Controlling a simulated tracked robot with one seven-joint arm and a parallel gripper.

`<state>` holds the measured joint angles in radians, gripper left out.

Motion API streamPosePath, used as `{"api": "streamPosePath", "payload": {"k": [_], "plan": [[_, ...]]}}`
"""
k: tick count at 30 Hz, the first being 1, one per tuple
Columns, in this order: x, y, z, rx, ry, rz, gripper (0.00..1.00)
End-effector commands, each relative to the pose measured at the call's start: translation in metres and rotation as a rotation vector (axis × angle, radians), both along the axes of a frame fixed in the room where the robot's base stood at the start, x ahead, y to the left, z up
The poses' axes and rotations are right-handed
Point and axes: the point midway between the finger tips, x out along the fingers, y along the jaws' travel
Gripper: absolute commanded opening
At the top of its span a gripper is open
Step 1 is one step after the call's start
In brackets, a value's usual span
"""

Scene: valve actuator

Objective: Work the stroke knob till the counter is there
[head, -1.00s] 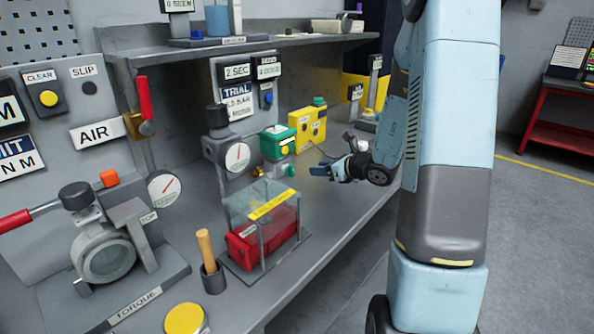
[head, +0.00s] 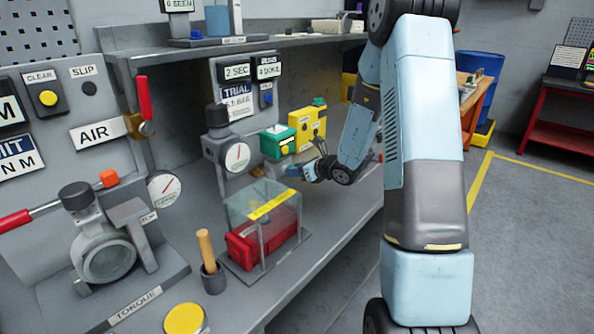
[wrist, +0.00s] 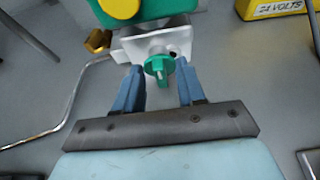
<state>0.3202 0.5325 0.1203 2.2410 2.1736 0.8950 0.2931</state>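The green knob (wrist: 160,70) sticks out from a pale bracket under the green actuator box in the wrist view. Its label, if any, is not readable. My gripper (wrist: 160,88) is open, with one blue finger on each side of the knob and a visible gap on both sides. In the head view the green box (head: 278,142) stands on the bench, and my gripper (head: 292,171) is close to its lower front; the knob is hard to make out there. Two small displays (head: 252,70) hang on the panel behind; the right one seems to read DONE, its digit unclear.
A yellow box (head: 308,125) stands right of the green box; a yellow box marked 24 VOLTS (wrist: 272,8) shows in the wrist view. A clear case with a red block (head: 262,240) stands in front on the bench. A gauge (head: 237,157) is to the left.

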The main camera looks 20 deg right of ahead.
Motion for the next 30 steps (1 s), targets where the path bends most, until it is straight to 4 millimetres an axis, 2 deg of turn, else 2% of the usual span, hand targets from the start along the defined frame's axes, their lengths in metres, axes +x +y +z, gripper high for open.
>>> {"api": "streamPosePath", "payload": {"k": [3, 15, 30], "plan": [[-0.0002, 0.0000, 0.0001, 0.000, 0.000, 0.000, 0.37], [-0.0001, -0.0001, 0.0002, 0.000, 0.000, 0.000, 0.00], [0.0012, -0.0011, 0.0004, 0.042, 0.027, 0.000, 0.00]]}}
